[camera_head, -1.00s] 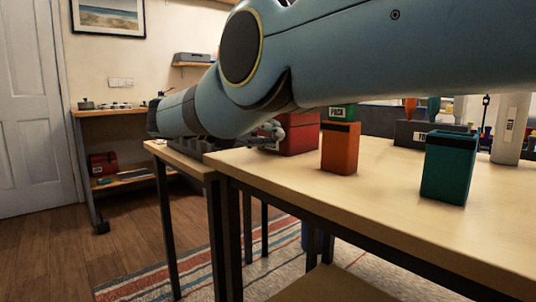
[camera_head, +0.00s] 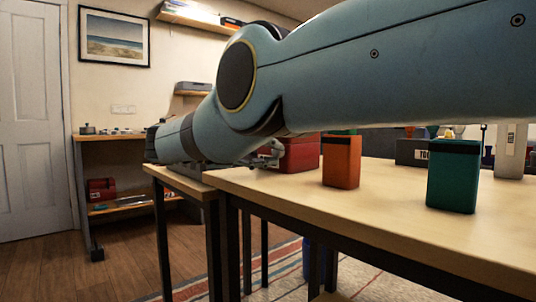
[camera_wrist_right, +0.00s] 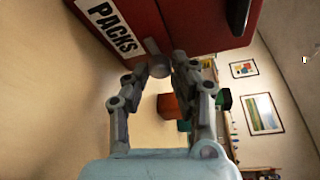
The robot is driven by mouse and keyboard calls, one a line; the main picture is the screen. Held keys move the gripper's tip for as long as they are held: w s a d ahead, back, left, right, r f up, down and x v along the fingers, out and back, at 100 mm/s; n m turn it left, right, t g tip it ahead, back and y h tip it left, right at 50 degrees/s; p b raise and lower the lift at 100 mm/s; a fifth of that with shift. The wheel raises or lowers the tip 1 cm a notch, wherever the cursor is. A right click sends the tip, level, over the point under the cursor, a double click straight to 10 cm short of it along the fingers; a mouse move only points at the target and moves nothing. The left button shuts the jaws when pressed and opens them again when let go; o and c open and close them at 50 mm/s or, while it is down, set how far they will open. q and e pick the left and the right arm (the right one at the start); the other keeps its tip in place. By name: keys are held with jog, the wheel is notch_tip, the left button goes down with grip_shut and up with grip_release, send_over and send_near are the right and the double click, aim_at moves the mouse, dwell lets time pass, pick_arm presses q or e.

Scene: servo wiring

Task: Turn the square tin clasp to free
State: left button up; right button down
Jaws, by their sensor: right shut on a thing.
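The red tin (camera_head: 303,153) stands on the wooden table behind the orange box. In the right wrist view the tin (camera_wrist_right: 200,22) fills the top, with a white "PACKS" label on its side. A small grey clasp (camera_wrist_right: 159,68) sits at the tin's edge. My right gripper (camera_wrist_right: 161,62) is shut on the clasp, with its fingers on either side of it. In the head view my right gripper (camera_head: 271,153) shows small at the tin's left side, and its hold is too small to make out there. My left gripper is not in view.
An orange box (camera_head: 341,163) and a teal box (camera_head: 453,178) stand on the table (camera_head: 400,215) near its front edge. A dark grey labelled bin (camera_head: 411,152) is farther back. My right arm crosses over the tabletop. The table's front left is clear.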

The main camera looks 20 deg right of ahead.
jog(key=c, duration=1.1)
grip_release()
